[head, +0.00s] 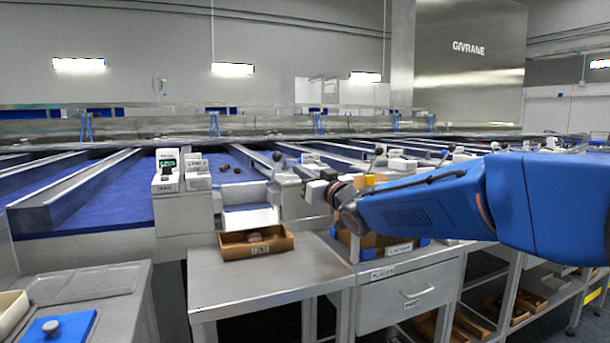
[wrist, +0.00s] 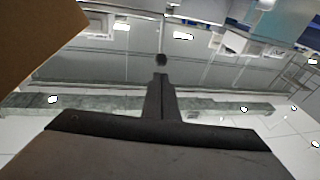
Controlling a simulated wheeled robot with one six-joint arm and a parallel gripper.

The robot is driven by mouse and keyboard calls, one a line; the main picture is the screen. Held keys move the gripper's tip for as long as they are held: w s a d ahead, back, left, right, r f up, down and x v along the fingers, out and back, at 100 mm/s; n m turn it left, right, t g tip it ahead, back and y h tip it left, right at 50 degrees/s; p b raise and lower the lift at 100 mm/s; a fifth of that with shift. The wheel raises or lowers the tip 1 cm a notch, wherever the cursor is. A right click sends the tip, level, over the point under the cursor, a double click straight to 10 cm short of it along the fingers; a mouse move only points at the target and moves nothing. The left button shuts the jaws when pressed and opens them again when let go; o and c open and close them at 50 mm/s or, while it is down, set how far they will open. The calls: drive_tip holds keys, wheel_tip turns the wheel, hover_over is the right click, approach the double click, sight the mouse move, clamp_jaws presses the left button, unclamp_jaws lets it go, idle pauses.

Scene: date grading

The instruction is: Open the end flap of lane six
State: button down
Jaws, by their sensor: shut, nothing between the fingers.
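In the head view a lane end has a pale flap or chute (head: 250,218) with a blue strip above it; I cannot read a lane number there. A lever with a dark ball knob (head: 277,156) stands at the right of this lane end. My gripper (head: 303,173) is shut and empty, just to the right of this lever. I cannot tell which lane is six.
A wooden tray (head: 232,247) with a few dates sits on a steel table (head: 225,283) below the lane end. A white device with a green screen (head: 167,165) stands left of it. A drawer cabinet (head: 412,296) is below my arm. More levers and lane ends continue right.

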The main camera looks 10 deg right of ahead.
sight(280, 157)
drive_tip(key=x, duration=0.9)
drive_tip(key=shift+w+a+r, duration=0.1)
drive_tip(key=shift+w, duration=0.15)
drive_tip(key=shift+a+r, duration=0.1)
drive_tip(key=shift+r, duration=0.05)
